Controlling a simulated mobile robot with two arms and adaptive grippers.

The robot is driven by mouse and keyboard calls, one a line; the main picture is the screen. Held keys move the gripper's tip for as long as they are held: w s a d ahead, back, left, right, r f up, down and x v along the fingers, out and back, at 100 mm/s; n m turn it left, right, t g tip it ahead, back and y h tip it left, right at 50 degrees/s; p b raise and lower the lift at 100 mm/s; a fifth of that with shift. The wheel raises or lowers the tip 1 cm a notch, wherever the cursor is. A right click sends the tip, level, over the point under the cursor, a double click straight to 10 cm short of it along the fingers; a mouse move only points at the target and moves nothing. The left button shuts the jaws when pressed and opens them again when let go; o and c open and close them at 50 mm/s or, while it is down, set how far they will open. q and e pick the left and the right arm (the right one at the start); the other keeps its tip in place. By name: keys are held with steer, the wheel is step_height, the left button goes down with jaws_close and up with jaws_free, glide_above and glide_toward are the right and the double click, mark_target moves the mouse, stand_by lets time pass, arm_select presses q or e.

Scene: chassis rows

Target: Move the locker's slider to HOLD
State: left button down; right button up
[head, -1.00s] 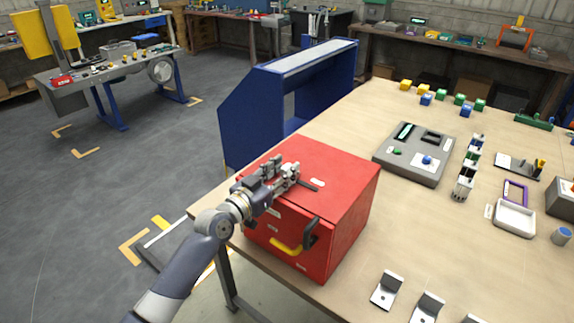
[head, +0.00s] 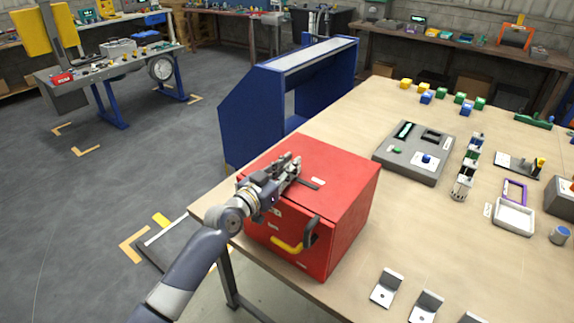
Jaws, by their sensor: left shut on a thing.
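The red locker (head: 345,195) stands on the near left corner of the wooden table. A black handle (head: 311,229) and a yellow handle (head: 287,244) are on its front. My left gripper (head: 295,165) is over the top of the locker, shut on a small part there that I take to be the slider. The fingers hide the slider, and I cannot read any HOLD label. My right gripper is not in view.
A grey control box (head: 414,153) stands behind and right of the locker. A blue frame cabinet (head: 250,110) is close behind it on the left. Metal brackets (head: 387,287) lie at the front of the table. The tabletop between locker and brackets is clear.

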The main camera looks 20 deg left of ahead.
mark_target(312, 189)
arm_select(q)
steer(key=s+d+p, duration=0.1)
steer(key=d, duration=0.1)
steer(key=d+p, duration=0.1)
steer(key=d, duration=0.1)
steer(key=s+d+p, duration=0.1)
steer(key=d+p, duration=0.1)
steer(key=d, duration=0.1)
steer(key=shift+s+d, duration=0.1)
steer(key=shift+s, duration=0.2)
steer(key=shift+d, duration=0.2)
steer(key=shift+a+f, duration=0.1)
steer(key=shift+f, duration=0.05)
steer(key=c, duration=1.8)
jaws_free()
steer(key=shift+o, duration=1.4)
steer(key=shift+s+d, duration=0.1)
steer(key=shift+d, duration=0.1)
steer(key=shift+a, duration=0.15)
steer(key=shift+s+a, duration=0.1)
steer(key=shift+s, duration=0.15)
steer(key=v, duration=1.1)
steer(key=shift+s, duration=0.25)
